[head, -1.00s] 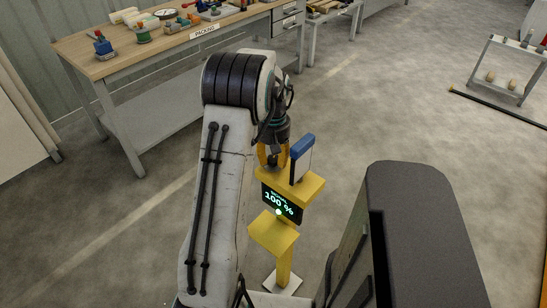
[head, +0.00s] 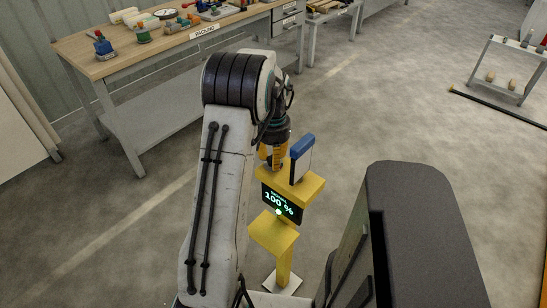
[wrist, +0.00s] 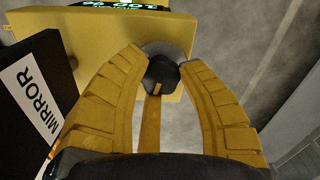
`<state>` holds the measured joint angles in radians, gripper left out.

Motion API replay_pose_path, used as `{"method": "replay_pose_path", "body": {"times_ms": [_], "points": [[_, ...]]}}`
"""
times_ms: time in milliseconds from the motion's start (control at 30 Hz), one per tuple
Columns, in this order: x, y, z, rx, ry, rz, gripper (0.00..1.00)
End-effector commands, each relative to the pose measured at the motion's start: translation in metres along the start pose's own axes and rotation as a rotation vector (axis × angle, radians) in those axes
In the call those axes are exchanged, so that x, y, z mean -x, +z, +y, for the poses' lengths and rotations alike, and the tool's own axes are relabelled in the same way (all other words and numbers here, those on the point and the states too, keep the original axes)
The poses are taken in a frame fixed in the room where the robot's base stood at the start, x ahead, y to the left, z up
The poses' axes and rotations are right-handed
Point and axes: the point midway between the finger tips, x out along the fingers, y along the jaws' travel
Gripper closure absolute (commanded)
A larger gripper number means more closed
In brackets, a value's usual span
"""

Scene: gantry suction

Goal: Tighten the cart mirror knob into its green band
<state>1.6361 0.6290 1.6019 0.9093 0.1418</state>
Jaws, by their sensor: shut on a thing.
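A yellow stand (head: 313,184) holds a dark display (head: 281,204) with "100 %" in green and a lit green dot below it. A blue-topped mirror block (head: 301,157) stands upright on it; its face labelled MIRROR (wrist: 38,92) shows at left in the wrist view. The black knob (wrist: 163,76), with a light mark on its rim, sits on a grey round base by the stand's yellow edge. My gripper (wrist: 162,66), with yellow ribbed fingers, is shut on the knob from both sides. In the head view my gripper (head: 271,163) hides the knob. I cannot make out a green band.
A workbench (head: 120,65) marked PACKING, with several small parts, stands at the back left. A grey rack (head: 510,68) and a black floor bar (head: 497,107) are at the far right. Open concrete floor lies between and around the stand.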

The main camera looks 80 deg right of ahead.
Motion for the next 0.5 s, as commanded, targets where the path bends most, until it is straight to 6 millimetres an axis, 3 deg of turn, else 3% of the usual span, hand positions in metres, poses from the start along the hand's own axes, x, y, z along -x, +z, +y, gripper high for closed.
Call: {"method": "replay_pose_path", "body": {"times_ms": [500], "points": [[-0.0029, 0.0020, 0.0003, -0.042, 0.001, -0.008, 0.96]]}}
